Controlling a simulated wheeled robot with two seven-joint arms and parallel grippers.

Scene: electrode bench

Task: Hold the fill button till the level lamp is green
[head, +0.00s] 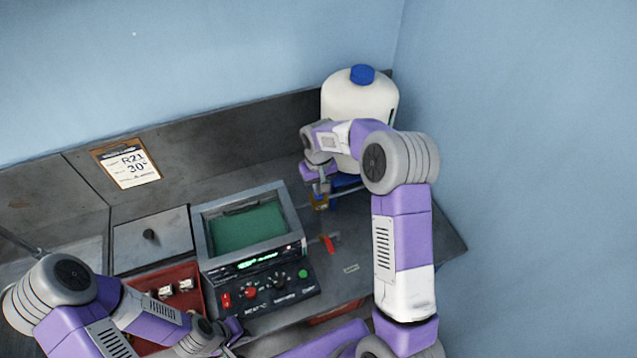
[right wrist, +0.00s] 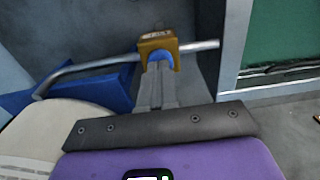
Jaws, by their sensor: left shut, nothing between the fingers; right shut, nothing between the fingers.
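The fill button is a blue button (right wrist: 160,56) on a small yellow block (right wrist: 185,47), which sits on a metal pipe; the block also shows in the head view (head: 320,206). My right gripper (right wrist: 158,72) is shut and empty, its fingertips at the blue button, seemingly touching it; how far it is pressed I cannot tell. In the head view my right gripper (head: 321,188) points down at the block. I cannot make out a level lamp in either view. My left gripper (head: 230,337) is low in the head view, partly hidden, shut and empty.
A white jug (head: 357,97) with a blue cap stands behind my right arm. A bench instrument (head: 270,297) with a dark green window and knobs stands mid-bench. A red tray (head: 155,278) holds small parts to its left. A clipboard (head: 127,163) leans at the back.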

